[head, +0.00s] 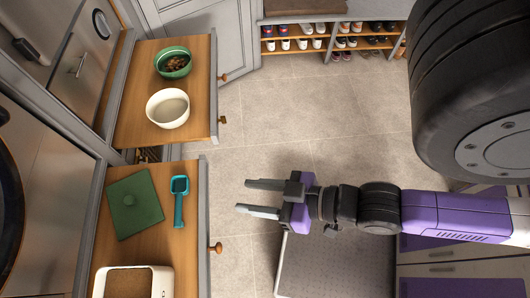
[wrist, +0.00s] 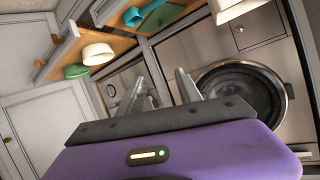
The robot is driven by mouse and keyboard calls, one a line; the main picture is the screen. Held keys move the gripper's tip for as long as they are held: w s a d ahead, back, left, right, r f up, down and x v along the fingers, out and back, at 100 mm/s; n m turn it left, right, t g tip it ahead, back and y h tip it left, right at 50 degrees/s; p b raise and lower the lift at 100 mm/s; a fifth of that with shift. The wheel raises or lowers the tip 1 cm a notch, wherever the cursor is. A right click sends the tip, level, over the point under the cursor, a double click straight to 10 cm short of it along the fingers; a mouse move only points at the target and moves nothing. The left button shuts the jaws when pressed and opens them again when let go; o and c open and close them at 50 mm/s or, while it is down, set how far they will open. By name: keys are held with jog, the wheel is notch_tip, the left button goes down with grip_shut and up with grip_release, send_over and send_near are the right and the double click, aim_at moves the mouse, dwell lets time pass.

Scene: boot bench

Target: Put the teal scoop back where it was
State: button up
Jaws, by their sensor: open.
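The teal scoop (head: 180,200) lies in the nearer open wooden drawer (head: 187,260), to the right of a square green lid (head: 133,204). In the wrist view the scoop (wrist: 133,16) shows near the top edge. My gripper (head: 254,197) is open and empty, over the floor to the right of the drawers and apart from the scoop. In the wrist view my gripper's fingers (wrist: 170,88) are spread with nothing between them.
A white container (head: 98,286) with brown contents stands at the near drawer's front. The farther open drawer (head: 135,125) holds a green bowl with brown contents (head: 173,62) and a cream bowl (head: 168,108). A shoe rack (head: 320,46) stands at the back. Floor between is clear.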

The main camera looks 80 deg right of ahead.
notch_tip(320, 180, up, 6)
jog(key=s+n+t, duration=0.1)
jog(key=s+n, duration=0.1)
jog(key=shift+s+d+f+t, duration=0.25)
jog(key=shift+t, duration=0.05)
notch_tip(320, 180, down, 5)
jog(key=b, duration=0.5)
jog(key=shift+f, duration=0.2)
